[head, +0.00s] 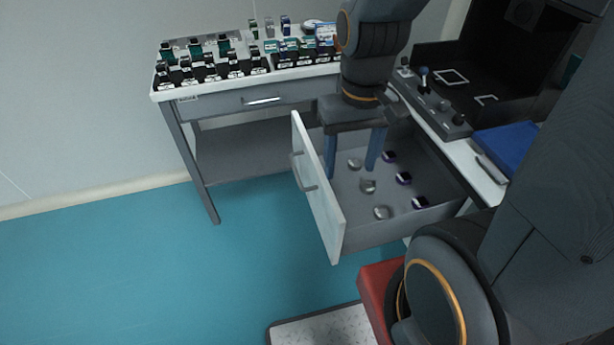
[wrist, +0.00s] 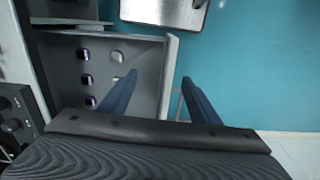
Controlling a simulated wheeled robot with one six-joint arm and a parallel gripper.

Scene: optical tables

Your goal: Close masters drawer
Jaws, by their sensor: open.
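The masters drawer (head: 345,230) is pulled out from the table at the right, with its pale front panel (head: 318,195) facing left and a grey bar handle (head: 303,172) on it. Inside are several silver round pieces (head: 368,186) and several dark purple-banded pieces (head: 403,178). My gripper (head: 353,170) is open, pointing down, with its two blue fingers over the drawer's far part. In the wrist view, the fingers (wrist: 162,90) appear on either side of the drawer's front panel (wrist: 169,75). I cannot tell whether they touch it. The handle is mostly hidden there.
A side table (head: 270,90) with a shut drawer and rows of small labelled items stands at the back. A dark instrument panel (head: 430,100) and a blue box (head: 508,145) sit on the right table. The teal floor (head: 130,260) is clear at left.

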